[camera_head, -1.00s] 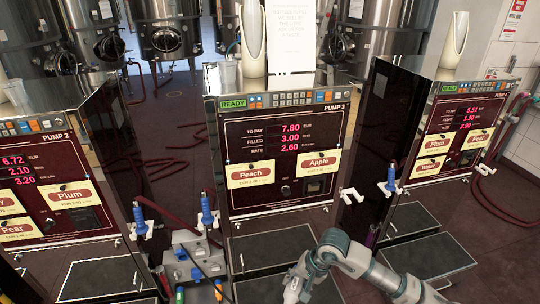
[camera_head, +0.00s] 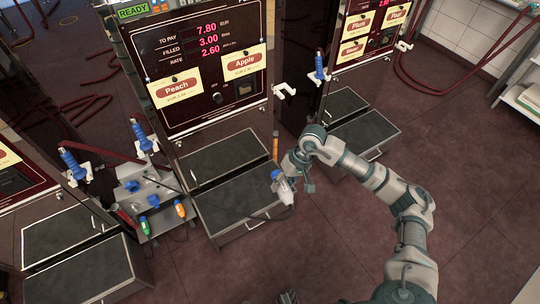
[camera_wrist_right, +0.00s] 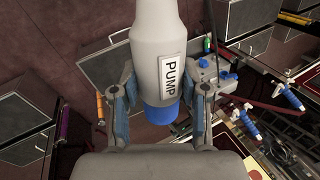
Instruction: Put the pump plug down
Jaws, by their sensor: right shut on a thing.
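The pump plug (camera_head: 284,188) is a pale grey cylinder with a blue end. In the right wrist view the plug (camera_wrist_right: 158,35) carries a white PUMP label, and its blue end (camera_wrist_right: 161,119) points toward the camera. My right gripper (camera_head: 290,172) is shut around it, with one finger on each side in the right wrist view (camera_wrist_right: 158,100). It holds the plug in front of the Peach and Apple pump, near the lower tray's right end. A dark cable hangs near the plug.
A grey socket box (camera_head: 155,187) with blue sockets, a green plug (camera_head: 144,225) and an orange plug (camera_head: 180,208) stands left of the pump's lower tray (camera_head: 245,200). Blue-handled nozzles (camera_head: 72,162) hang on white holders.

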